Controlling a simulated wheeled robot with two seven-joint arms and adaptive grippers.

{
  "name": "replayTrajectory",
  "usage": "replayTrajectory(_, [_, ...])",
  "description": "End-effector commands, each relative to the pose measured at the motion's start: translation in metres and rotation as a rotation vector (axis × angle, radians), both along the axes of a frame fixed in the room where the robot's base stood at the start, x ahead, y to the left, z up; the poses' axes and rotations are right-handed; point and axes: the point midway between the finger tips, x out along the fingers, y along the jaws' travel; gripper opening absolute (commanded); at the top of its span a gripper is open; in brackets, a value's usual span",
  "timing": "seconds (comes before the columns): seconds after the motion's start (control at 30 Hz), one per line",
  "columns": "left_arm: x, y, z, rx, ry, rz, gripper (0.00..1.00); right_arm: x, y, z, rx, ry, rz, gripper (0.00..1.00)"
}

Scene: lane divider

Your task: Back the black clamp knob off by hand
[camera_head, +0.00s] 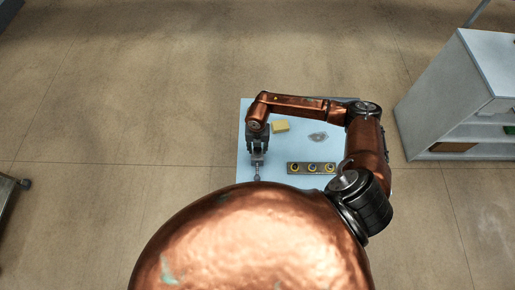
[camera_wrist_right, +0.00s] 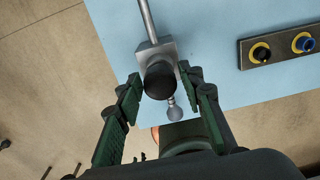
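The black clamp knob (camera_wrist_right: 160,80) shows in the right wrist view, at the front of a grey metal clamp block (camera_wrist_right: 153,52) on a thin grey rod (camera_wrist_right: 148,18). A small grey round-ended piece (camera_wrist_right: 174,108) sticks out below the knob. My right gripper (camera_wrist_right: 159,78) is open, its green-padded fingers on either side of the knob; I cannot tell whether either finger touches it. In the head view my right gripper (camera_head: 258,156) is over the left part of the blue table, above the clamp (camera_head: 257,170); the knob is too small to make out there. My left gripper is not in view.
The light blue table (camera_head: 275,150) carries a dark strip (camera_head: 312,168) with several ringed round pieces, a yellow block (camera_head: 280,126) and a small grey item (camera_head: 318,137). A grey shelf unit (camera_head: 450,95) stands at the right. Open floor lies left of the table.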

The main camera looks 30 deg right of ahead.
Motion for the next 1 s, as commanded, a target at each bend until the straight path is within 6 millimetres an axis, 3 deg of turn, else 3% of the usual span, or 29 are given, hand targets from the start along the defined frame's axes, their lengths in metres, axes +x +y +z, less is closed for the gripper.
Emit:
replayTrajectory(0.1, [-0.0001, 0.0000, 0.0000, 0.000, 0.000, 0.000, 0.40, -0.0001, 0.0001, 0.0000, 0.000, 0.000, 0.002, 0.34])
replayTrajectory(0.4, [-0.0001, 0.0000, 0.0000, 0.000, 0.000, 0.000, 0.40, -0.0001, -0.0002, -0.0001, 0.000, 0.000, 0.004, 0.14])
replayTrajectory(0.57, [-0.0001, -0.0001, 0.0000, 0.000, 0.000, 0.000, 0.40, 0.0000, -0.0005, 0.0001, -0.001, 0.000, 0.055, 0.13])
replayTrajectory(1.0, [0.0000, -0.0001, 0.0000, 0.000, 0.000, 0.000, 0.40, 0.0003, -0.0009, 0.0009, -0.002, 0.001, 0.705, 0.13])
